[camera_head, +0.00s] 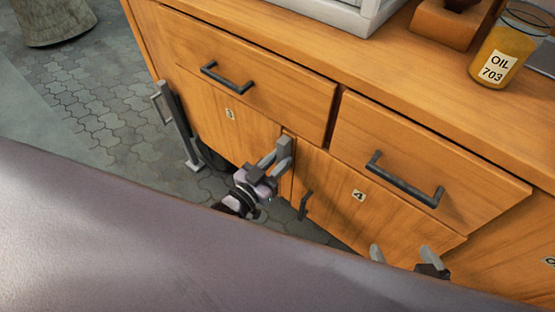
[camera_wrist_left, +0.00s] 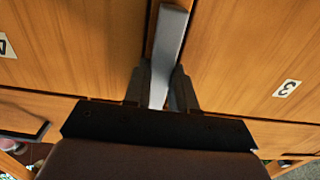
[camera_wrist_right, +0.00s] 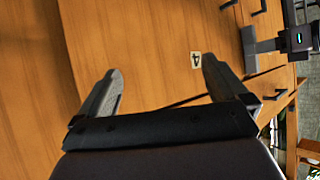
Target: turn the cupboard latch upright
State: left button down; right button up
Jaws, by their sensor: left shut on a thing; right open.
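The latch (camera_head: 285,147) is a grey bar at the top of the seam between cupboard doors 3 (camera_head: 218,120) and 4 (camera_head: 345,205). In the left wrist view the latch (camera_wrist_left: 172,35) runs nearly along the seam, slightly tilted in the picture. My left gripper (camera_head: 272,163) is shut on it, with a finger on each side (camera_wrist_left: 162,78); the fingers hide part of the bar. My right gripper (camera_head: 403,255) is open and empty in front of door 4, low in the head view. Its spread fingers also show in the right wrist view (camera_wrist_right: 163,70).
Two drawers with dark handles (camera_head: 226,75) (camera_head: 403,180) sit above the doors. Door 4 has a dark handle (camera_head: 305,204). A grey upright handle (camera_head: 178,122) stands at the cabinet's left. An oil jar (camera_head: 503,48) is on the countertop.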

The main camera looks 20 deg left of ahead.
pick_arm(q)
jog(key=shift+w, duration=0.1)
dwell(0.4)
jog(key=c, duration=0.9)
grip_release()
pick_arm(e)
jog(key=shift+w+r, duration=0.1)
pick_arm(q)
jog(key=shift+s+a, duration=0.1)
jog(key=shift+s, duration=0.25)
jog(key=shift+p+v, duration=0.9)
jog(key=shift+v, duration=0.3)
jog(key=p+v, duration=0.1)
jog(key=v, duration=0.3)
pick_arm(e)
jog(key=shift+s+d+f+m+g+h, duration=0.15)
jog(key=shift+s+d+f, duration=0.15)
jog(key=shift+d, duration=0.25)
jog(key=shift+s+d+f+m+g+h, duration=0.2)
jog(key=shift+s+d, duration=0.15)
jog(key=shift+d, duration=0.2)
